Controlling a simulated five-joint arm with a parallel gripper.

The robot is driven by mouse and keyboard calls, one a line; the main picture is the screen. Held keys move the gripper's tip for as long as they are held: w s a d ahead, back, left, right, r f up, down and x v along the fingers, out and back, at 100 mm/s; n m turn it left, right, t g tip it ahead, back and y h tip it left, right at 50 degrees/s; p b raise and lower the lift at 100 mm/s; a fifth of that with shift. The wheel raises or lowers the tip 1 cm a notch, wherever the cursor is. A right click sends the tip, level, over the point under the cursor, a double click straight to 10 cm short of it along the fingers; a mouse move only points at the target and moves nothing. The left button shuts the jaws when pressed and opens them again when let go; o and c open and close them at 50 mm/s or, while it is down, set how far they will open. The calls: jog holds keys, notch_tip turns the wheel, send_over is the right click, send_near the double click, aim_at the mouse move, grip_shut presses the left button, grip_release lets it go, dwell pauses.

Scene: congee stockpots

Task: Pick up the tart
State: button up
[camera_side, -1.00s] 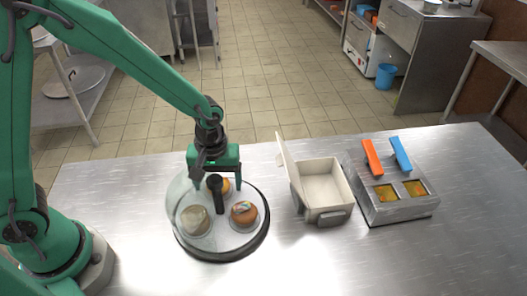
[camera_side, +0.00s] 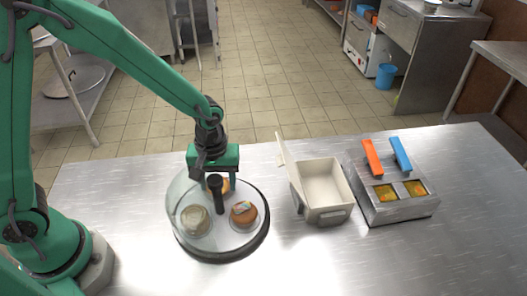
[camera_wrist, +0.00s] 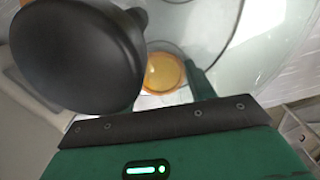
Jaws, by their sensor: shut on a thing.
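The tart (camera_side: 225,186) has a yellow filling and a golden-orange rim. It sits at the back of a round display stand (camera_side: 235,252), behind a black knobbed post (camera_side: 214,198). In the wrist view the tart (camera_wrist: 162,72) shows just beyond the jaws, partly covered by the large black knob (camera_wrist: 75,50). My gripper (camera_side: 219,181) is lowered behind the post, shut on the tart. One green finger is against the tart's right side in the wrist view; the other is hidden by the knob. I see no gap that shows the tart lifted.
A clear curved cover (camera_side: 176,197) stands around the stand's left side. A pale round pastry (camera_side: 195,220) and a decorated brown one (camera_side: 243,214) share the stand. To the right are an open white box (camera_side: 325,185) and a metal two-well unit (camera_side: 395,208). The front right table is clear.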

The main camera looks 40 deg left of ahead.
jog(key=shift+r, duration=0.1)
notch_tip(320, 180, up, 18)
dwell(0.7)
dwell(0.5)
